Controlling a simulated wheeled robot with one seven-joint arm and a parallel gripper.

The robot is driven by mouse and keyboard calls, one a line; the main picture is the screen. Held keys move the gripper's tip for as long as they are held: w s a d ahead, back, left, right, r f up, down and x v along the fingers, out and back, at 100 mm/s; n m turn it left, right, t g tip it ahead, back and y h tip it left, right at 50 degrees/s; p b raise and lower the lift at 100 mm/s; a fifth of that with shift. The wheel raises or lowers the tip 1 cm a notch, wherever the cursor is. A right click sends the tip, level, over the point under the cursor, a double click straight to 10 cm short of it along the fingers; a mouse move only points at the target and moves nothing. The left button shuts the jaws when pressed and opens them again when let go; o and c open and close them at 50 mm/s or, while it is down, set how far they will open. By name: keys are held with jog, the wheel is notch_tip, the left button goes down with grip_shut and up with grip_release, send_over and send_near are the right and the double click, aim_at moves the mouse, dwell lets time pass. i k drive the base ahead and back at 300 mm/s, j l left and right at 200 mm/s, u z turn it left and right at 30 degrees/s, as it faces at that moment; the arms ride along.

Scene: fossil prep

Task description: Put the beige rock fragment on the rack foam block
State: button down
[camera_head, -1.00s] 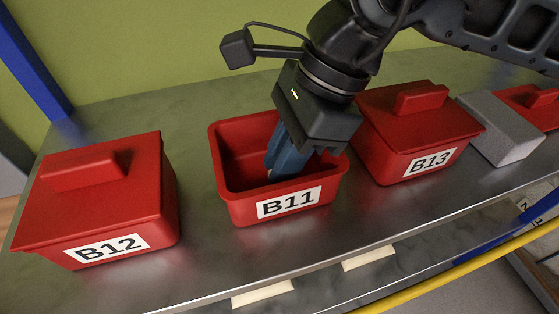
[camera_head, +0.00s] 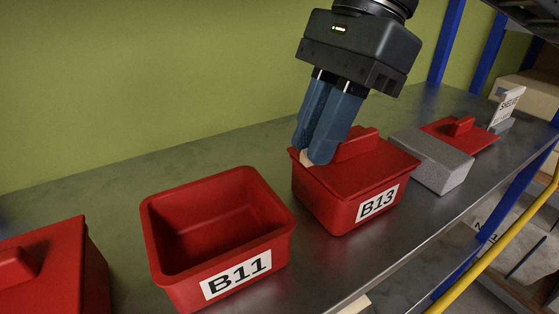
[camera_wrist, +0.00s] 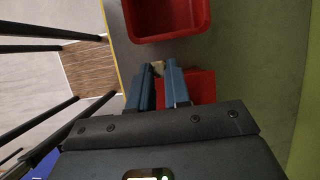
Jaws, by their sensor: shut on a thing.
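My gripper (camera_head: 314,158) is shut on the beige rock fragment (camera_head: 306,158), whose small pale edge shows between the blue fingertips. It is in the air in front of or above the left side of the lidded red bin B13 (camera_head: 345,205). In the wrist view the fragment (camera_wrist: 158,67) shows between the fingers, mostly hidden by them. The grey foam block (camera_head: 432,160) lies on the metal shelf just right of bin B13, with nothing on its top.
The open red bin B11 (camera_head: 215,230) stands empty at the front left. A lidded red bin (camera_head: 50,275) is at the far left. A loose red lid (camera_head: 460,133) and a white sign (camera_head: 507,105) are beyond the block. A yellow rail (camera_head: 495,245) runs along the front.

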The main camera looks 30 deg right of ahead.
aim_at(426, 142)
jog(key=z, duration=0.4)
jog(key=j+z, duration=0.35)
jog(key=k+j+z, duration=0.1)
jog(key=z, duration=0.3)
jog(key=k+j+z, duration=0.15)
jog(key=j+z, duration=0.2)
jog(key=k+j, duration=0.1)
jog(key=j, duration=0.05)
